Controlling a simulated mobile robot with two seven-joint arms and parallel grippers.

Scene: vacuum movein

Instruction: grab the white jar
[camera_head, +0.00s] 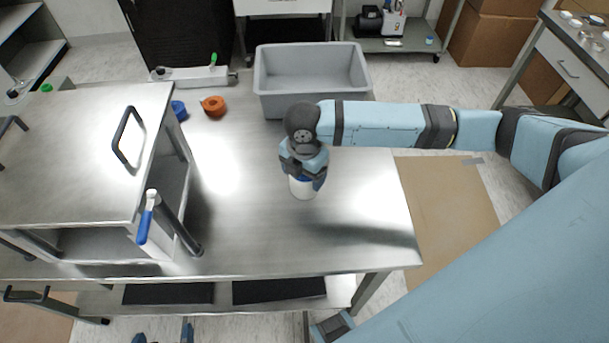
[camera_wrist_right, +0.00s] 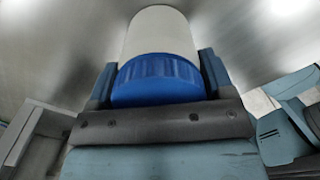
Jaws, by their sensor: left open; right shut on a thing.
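The white jar (camera_head: 303,190) has a ribbed blue lid and is over the middle of the steel table (camera_head: 245,170). My right gripper (camera_head: 303,178) comes down on it from above, with its fingers on both sides of the lid. In the right wrist view the jar's white body (camera_wrist_right: 160,33) points away from the palm, and the right gripper (camera_wrist_right: 157,80) is shut on the blue lid. I cannot tell whether the jar touches the tabletop. My left gripper (camera_head: 163,335) is open and empty at the bottom edge of the head view, below the table's front edge.
A grey bin (camera_head: 312,95) stands at the table's back. A steel chamber (camera_head: 70,160) with a black handle fills the left side, a blue-handled latch (camera_head: 146,225) at its front corner. Orange (camera_head: 214,106) and blue (camera_head: 179,110) items lie behind. The table's right front is clear.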

